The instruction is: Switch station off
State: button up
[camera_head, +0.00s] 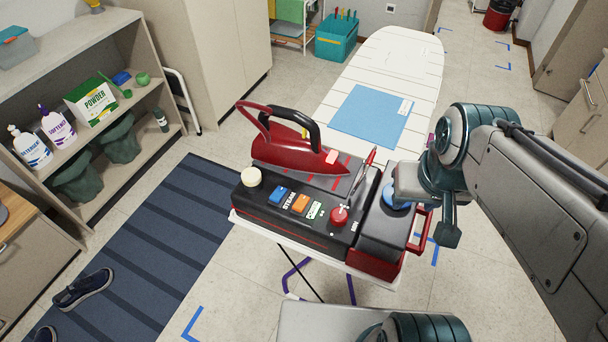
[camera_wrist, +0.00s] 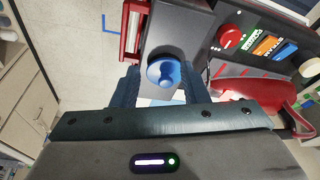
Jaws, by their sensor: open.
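The steam station (camera_head: 300,215) is a black and red unit on the end of the ironing board. Its front panel has a cream knob (camera_head: 252,177), a blue button (camera_head: 279,194), an orange button (camera_head: 300,203), a green and white switch (camera_head: 315,210) marked POWER, and a red knob (camera_head: 339,216). A blue round knob (camera_head: 396,197) sits on the right-hand section. My gripper (camera_head: 428,208) is open above that section. In the wrist view the blue knob (camera_wrist: 163,70) shows between the fingers; contact cannot be told. The POWER switch (camera_wrist: 252,38) lies to the right of the fingers there.
A red iron (camera_head: 295,150) rests on top of the station. A blue cloth (camera_head: 369,115) lies on the ironing board (camera_head: 400,60). Shelves (camera_head: 90,60) with bottles stand left, above a striped mat (camera_head: 155,245).

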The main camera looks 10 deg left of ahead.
jog(key=c, duration=0.5)
jog(key=shift+w+a+r, duration=0.15)
jog(key=shift+w+a, duration=0.1)
jog(key=shift+a, duration=0.1)
grip_shut()
jog(key=w+a+r+m+g+b, duration=0.1)
jog(key=w+a+r+m+g, duration=0.1)
jog(key=a, duration=0.7)
jog(key=w+a+r+m+g+b, duration=0.1)
jog(key=w+a+r+g+b, duration=0.1)
jog(key=a, duration=0.7)
jog(key=w+g, duration=0.1)
jog(key=w, duration=0.1)
jog(key=shift+w+a+m+y+b, duration=0.15)
jog(key=shift+w+m+y+b, duration=0.15)
jog(key=shift+w+m+y, duration=0.1)
jog(key=shift+s+r, duration=0.1)
